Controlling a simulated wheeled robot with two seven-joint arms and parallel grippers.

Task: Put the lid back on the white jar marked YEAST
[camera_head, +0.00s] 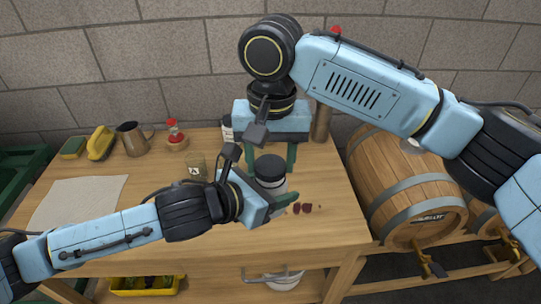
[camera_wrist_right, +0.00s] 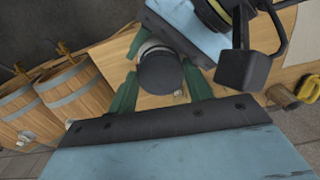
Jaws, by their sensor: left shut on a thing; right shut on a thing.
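The white jar (camera_head: 271,187) stands near the middle of the table, mostly hidden by my left gripper; its marking cannot be read. My left gripper (camera_head: 277,200) is shut on the jar's side. A dark round lid (camera_head: 270,168) is at the jar's mouth, directly over it. My right gripper (camera_head: 271,166) comes down from above, its green fingers on both sides of the lid, shut on it. In the right wrist view the lid (camera_wrist_right: 160,73) is between the fingers, with a strip of white jar (camera_wrist_right: 151,47) behind it. I cannot tell whether the lid is fully seated.
A brown labelled container (camera_head: 196,167) stands left of the jar. Small dark red pieces (camera_head: 303,208) lie right of it. Barrels (camera_head: 400,190) stand beyond the table's right edge.

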